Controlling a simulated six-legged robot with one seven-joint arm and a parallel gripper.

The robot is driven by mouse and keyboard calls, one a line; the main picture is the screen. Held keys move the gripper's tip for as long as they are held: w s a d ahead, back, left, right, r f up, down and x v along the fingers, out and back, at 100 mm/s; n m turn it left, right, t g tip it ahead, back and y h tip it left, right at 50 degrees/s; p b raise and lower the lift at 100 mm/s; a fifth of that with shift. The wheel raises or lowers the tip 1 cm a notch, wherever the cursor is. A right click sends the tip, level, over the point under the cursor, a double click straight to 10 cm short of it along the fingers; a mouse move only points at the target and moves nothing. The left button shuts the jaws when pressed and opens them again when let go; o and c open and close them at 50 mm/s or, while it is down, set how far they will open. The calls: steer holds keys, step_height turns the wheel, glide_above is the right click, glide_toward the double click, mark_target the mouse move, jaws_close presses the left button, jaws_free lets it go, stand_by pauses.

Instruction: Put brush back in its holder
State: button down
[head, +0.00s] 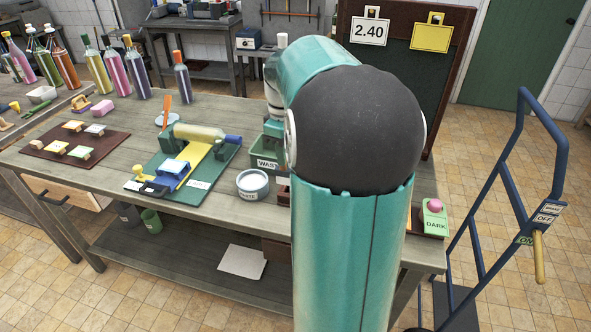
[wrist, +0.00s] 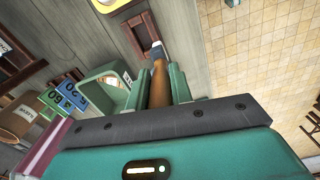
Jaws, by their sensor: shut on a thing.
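In the wrist view my gripper (wrist: 158,84) is shut on the brush (wrist: 158,74), gripping its brown handle between green fingers. A pale grey end of the brush points toward the top of the picture, above or near the bench edge. The head view hides my gripper and the brush behind my teal arm. A dark brown slotted piece (wrist: 142,32) lies just beyond the brush in the wrist view; I cannot tell whether it is the brush holder. The brush is not visibly inside anything.
A green WASH tub (head: 267,163) and a paste tin (head: 252,184) stand on the bench left of my arm. A green board (head: 205,185) holds a bottle (head: 199,132) in a cradle. A DARK button box (head: 434,217) sits at the right end.

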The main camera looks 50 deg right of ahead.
steer(key=d+f, duration=0.3)
steer(key=f, duration=0.4)
steer(key=shift+s+d+f, duration=0.3)
steer(key=shift+d+f, duration=0.05)
steer(key=shift+f, duration=0.05)
steer(key=shift+w, duration=0.1)
steer(key=c, duration=1.2)
jaws_free()
steer(key=shift+f, duration=0.15)
steer(key=shift+c, duration=0.2)
